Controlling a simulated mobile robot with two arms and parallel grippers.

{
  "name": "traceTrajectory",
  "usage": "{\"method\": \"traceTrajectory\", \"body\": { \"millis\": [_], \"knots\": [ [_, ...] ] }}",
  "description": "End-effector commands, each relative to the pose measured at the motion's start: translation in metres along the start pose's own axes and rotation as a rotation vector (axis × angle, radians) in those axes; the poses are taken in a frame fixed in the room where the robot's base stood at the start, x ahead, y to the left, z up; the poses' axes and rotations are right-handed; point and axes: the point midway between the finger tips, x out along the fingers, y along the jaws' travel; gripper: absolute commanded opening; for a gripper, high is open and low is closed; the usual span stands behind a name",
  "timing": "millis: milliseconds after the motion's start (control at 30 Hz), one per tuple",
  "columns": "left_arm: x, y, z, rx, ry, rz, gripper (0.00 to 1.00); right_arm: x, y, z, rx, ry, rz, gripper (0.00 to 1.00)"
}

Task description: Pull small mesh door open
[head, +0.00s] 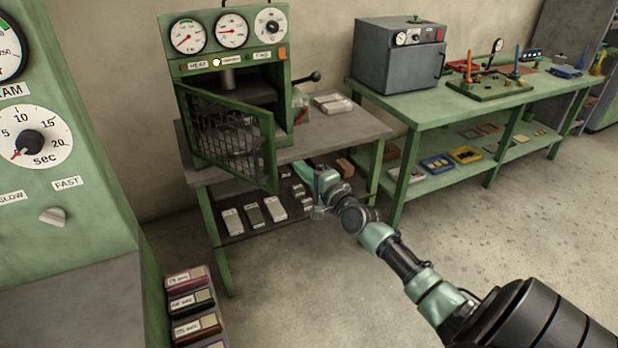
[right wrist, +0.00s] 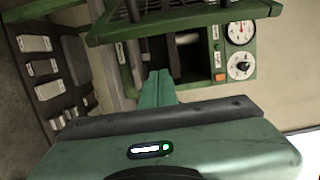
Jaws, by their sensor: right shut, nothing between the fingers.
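The small mesh door (head: 228,130) has a green frame with dark wire mesh. It hangs on the front of the green press machine (head: 222,66), hinged at the left. It stands partly open, its free right edge swung out from the machine. My right gripper (head: 304,168) is just right of that free edge, in front of the bench, shut and empty. In the right wrist view its closed fingers (right wrist: 157,86) point toward the machine, and the door frame (right wrist: 180,24) crosses the top, seemingly apart from the fingers. My left gripper is not in view.
The machine stands on a grey-topped bench (head: 345,128) with labelled blocks on its lower shelf (head: 240,232). A black-knobbed lever (head: 312,77) sticks out at the machine's right. A gauge panel (head: 40,150) fills the left. A green bench (head: 410,112) with a grey oven stands at right.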

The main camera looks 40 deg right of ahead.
Motion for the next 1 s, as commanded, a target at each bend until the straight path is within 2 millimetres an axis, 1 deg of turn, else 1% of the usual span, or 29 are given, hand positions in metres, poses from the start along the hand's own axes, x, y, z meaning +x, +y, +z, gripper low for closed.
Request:
{"method": "traceTrajectory", "body": {
  "millis": [33, 200, 233, 267, 400, 600, 1000],
  "knots": [
    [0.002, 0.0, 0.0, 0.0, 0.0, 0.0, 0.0, 0.011, -0.001, -0.001, -0.002, 0.001, -0.002, 0.0],
    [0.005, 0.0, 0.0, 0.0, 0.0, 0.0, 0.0, 0.042, -0.001, 0.0, -0.003, 0.001, -0.001, 0.0],
    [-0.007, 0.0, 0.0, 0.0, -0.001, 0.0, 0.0, 0.037, -0.004, 0.008, 0.002, -0.002, 0.003, 0.0],
    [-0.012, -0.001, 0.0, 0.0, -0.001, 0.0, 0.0, 0.034, -0.004, 0.013, 0.002, -0.002, 0.004, 0.0],
    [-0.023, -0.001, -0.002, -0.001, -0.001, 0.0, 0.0, 0.028, -0.003, 0.028, 0.0, 0.0, 0.002, 0.0],
    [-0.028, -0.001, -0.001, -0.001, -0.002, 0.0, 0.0, 0.025, -0.001, 0.037, -0.002, 0.001, 0.0, 0.0],
    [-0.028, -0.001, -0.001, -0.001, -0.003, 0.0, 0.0, 0.024, 0.0, 0.039, -0.002, 0.002, 0.001, 0.0]
  ]
}}
